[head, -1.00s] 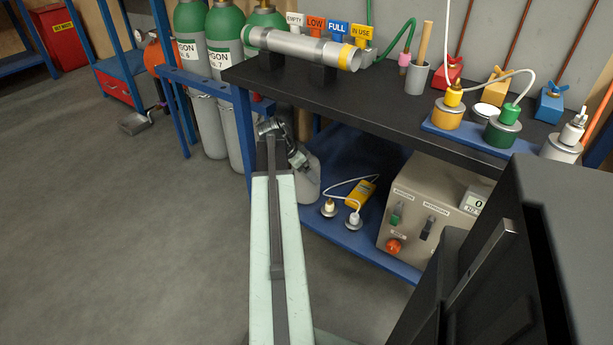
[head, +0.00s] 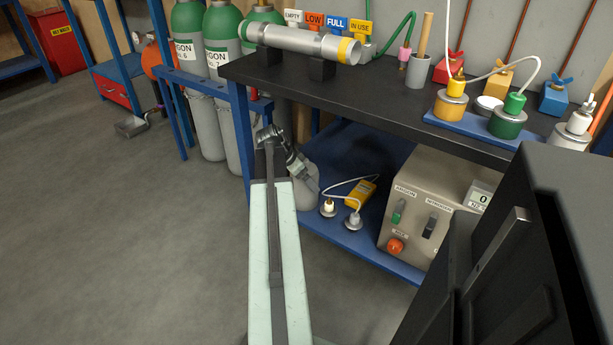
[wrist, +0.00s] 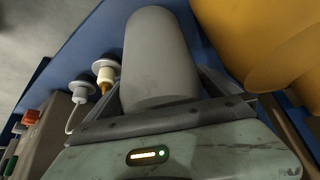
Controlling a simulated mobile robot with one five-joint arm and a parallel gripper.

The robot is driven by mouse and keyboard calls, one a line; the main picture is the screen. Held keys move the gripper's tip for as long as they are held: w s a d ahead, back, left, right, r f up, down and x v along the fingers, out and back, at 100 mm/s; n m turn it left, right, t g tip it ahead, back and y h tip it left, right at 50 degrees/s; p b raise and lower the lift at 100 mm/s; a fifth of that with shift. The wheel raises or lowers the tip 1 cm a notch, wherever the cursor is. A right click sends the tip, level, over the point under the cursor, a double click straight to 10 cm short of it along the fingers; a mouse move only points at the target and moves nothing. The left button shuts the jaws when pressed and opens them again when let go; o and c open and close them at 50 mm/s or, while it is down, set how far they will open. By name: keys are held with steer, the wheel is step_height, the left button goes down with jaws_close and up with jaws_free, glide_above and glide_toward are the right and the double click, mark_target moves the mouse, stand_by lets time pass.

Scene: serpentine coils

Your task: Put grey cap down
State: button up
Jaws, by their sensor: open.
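The grey cap (wrist: 158,55) is a smooth, round-topped grey cylinder, large in the middle of the wrist view. In the head view it shows as a pale grey shape (head: 306,198) at the left end of the blue lower shelf (head: 340,232), partly hidden by my arm. My gripper (wrist: 170,85) is open, with a dark finger on each side of the cap's lower part in the picture. I cannot tell whether either finger touches it. In the head view my gripper (head: 308,178) is low under the bench, at the cap. The cap's far end contact is hidden.
A large yellow-orange rounded object (wrist: 265,40) is close on the right in the wrist view. White fittings (head: 353,221), a yellow device (head: 361,191) and a control box (head: 420,205) occupy the shelf. The black bench top (head: 390,105) overhangs; a blue post (head: 243,140) stands left.

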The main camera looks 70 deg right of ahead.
steer(key=p+v, duration=1)
steer(key=v, duration=0.2)
steer(key=shift+r, duration=0.1)
steer(key=w+a+f+n+t+y, duration=0.25)
steer(key=w+a+n, duration=0.95)
steer(key=w+a, duration=1.2)
steer(key=w+a+n+t+y, duration=0.1)
steer(key=a+n, duration=1.2)
steer(key=a, duration=2.3)
steer(key=shift+w+a+f+y, duration=0.35)
steer(key=shift+w+y, duration=0.3)
steer(key=shift+w, duration=0.35)
